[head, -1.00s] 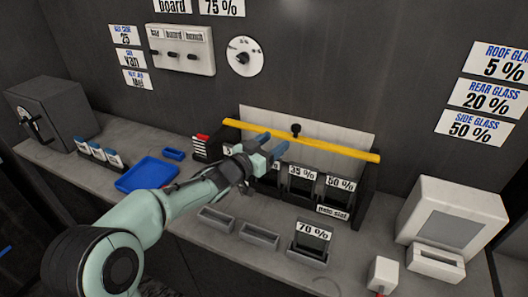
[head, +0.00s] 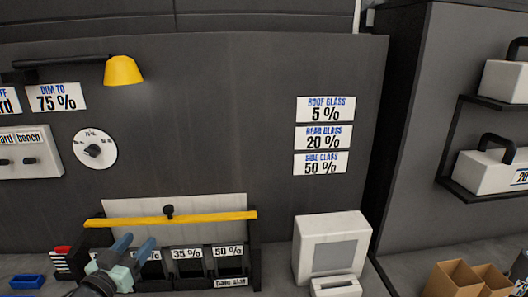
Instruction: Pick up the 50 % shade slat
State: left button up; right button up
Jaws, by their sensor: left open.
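The 50 % shade slat (head: 228,265) is a dark piece under a white "50 %" label, at the right end of the slotted rack (head: 254,262). The 35 % slat (head: 187,266) stands just left of it. My left gripper (head: 134,246) is open, with two blue-tipped fingers in front of the left part of the rack. It is left of the 50 % slat, apart from it, and partly hides the other labels. My right gripper is not in view.
A yellow bar (head: 200,218) runs across the rack top before a pale board (head: 215,205). A white box device (head: 332,245) stands right of the rack. A blue tray (head: 27,281) and a red-topped stack (head: 62,262) lie left. Cardboard boxes (head: 455,280) stand far right.

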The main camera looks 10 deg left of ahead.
aim_at(229, 261)
jog(key=k+j, duration=0.1)
jog(key=k, duration=0.9)
